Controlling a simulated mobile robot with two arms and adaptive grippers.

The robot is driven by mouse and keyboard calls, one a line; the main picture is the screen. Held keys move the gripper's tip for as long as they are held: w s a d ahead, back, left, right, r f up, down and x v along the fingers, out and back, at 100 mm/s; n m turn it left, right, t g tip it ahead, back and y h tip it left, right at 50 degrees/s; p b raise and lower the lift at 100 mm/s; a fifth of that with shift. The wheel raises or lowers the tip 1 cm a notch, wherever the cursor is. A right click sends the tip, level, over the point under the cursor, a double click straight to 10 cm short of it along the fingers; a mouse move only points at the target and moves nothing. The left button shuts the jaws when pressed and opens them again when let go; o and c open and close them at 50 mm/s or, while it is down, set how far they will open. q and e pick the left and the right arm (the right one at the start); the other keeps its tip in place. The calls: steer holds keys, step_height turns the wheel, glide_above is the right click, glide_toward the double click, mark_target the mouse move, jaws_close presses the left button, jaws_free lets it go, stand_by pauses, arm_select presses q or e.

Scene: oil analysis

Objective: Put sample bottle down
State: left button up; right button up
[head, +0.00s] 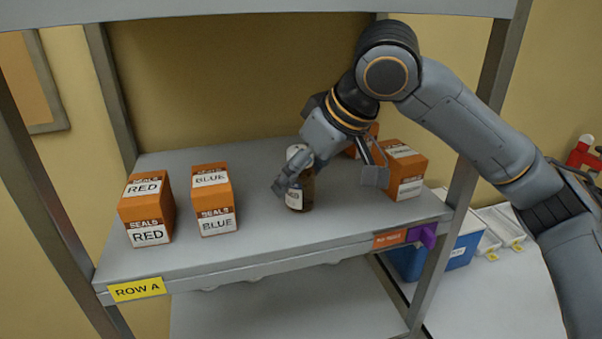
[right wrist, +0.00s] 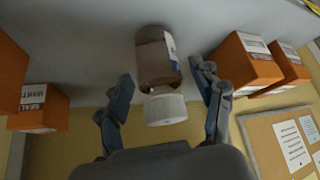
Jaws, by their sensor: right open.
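The sample bottle (head: 308,192) is brown with a white cap and a pale label. It stands upright on the grey shelf (head: 262,240) marked ROW A, between the orange seal boxes. My right gripper (head: 330,183) is open around it, with one finger to its left and the other well to its right. In the right wrist view the bottle (right wrist: 156,68) shows between the two spread fingers (right wrist: 163,95), with a visible gap on each side. My left gripper is not in view.
Orange boxes labelled RED (head: 147,209) and BLUE (head: 213,200) stand to the left. Another orange box (head: 404,170) stands close to the right finger, with one partly hidden behind my gripper. The shelf front is clear.

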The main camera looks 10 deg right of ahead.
steer(key=b+v, duration=0.2)
steer(key=v, duration=1)
steer(key=shift+a, duration=0.1)
